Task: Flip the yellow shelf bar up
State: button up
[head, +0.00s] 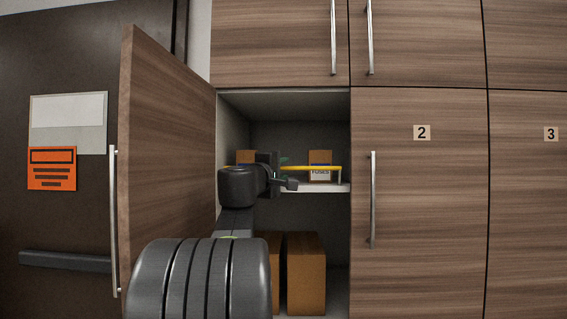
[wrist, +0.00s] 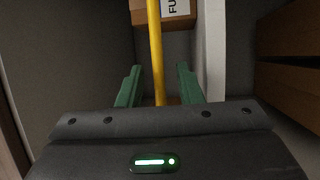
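The yellow shelf bar (head: 322,168) runs across the front of the white shelf (head: 332,188) inside the open cabinet and looks level. In the wrist view the yellow bar (wrist: 156,45) passes between the two green fingers. My gripper (wrist: 159,72) is open, with a visible gap on each side of the bar. In the head view my gripper (head: 286,177) is at the bar's left half and hides part of it. Contact with the bar cannot be seen.
A box labelled FUSES (head: 320,158) and another box (head: 245,156) sit on the shelf behind the bar. Brown boxes (head: 306,270) stand below. The open cabinet door (head: 165,160) is close on the left. Closed door 2 (head: 422,200) is on the right.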

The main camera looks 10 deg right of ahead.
aim_at(285, 167)
jog(key=shift+w+d+r, duration=0.1)
jog(key=shift+w+d, duration=0.4)
grip_shut()
jog(key=shift+r+p, duration=0.35)
jog(key=shift+p, duration=0.8)
jog(key=shift+w+r+g+y+p, duration=0.1)
jog(key=shift+w+g+y+p, duration=0.2)
jog(key=shift+p, duration=0.8)
jog(key=shift+w+d+f+n+g+y, duration=0.1)
jog(key=shift+w+f+n+g+y, duration=0.1)
jog(key=shift+n+g+y, duration=0.15)
jog(key=shift+w+d+n+g+y+p, duration=0.1)
jog(key=shift+w+n+g+y+p, duration=0.3)
jog(key=shift+g, duration=0.35)
jog(key=shift+s, duration=0.1)
